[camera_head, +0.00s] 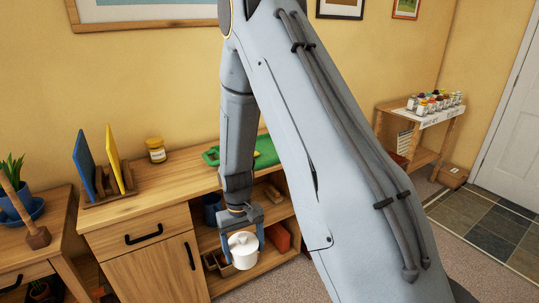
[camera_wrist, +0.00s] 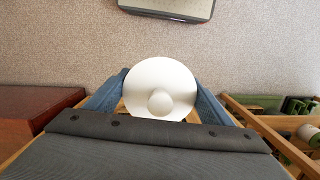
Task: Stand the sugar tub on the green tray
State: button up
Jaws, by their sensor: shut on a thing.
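The sugar tub (camera_head: 243,252) is a white round tub with a knobbed lid. My gripper (camera_head: 241,232) is shut on it and holds it roughly upright in front of the cabinet's open shelves. In the wrist view the tub's white lid (camera_wrist: 160,88) sits between the two blue fingers. The green tray (camera_head: 264,150) lies on the cabinet top, behind my arm.
The wooden cabinet top (camera_head: 185,172) also bears a yellow-lidded jar (camera_head: 156,150) and a rack (camera_head: 107,185) with blue and yellow boards. A side table with a plant stands at the left. A stand of small jars (camera_head: 433,104) is at the right.

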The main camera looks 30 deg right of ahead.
aim_at(272, 149)
jog(key=z, duration=1.95)
jog(key=i, duration=1.2)
jog(key=u, duration=2.15)
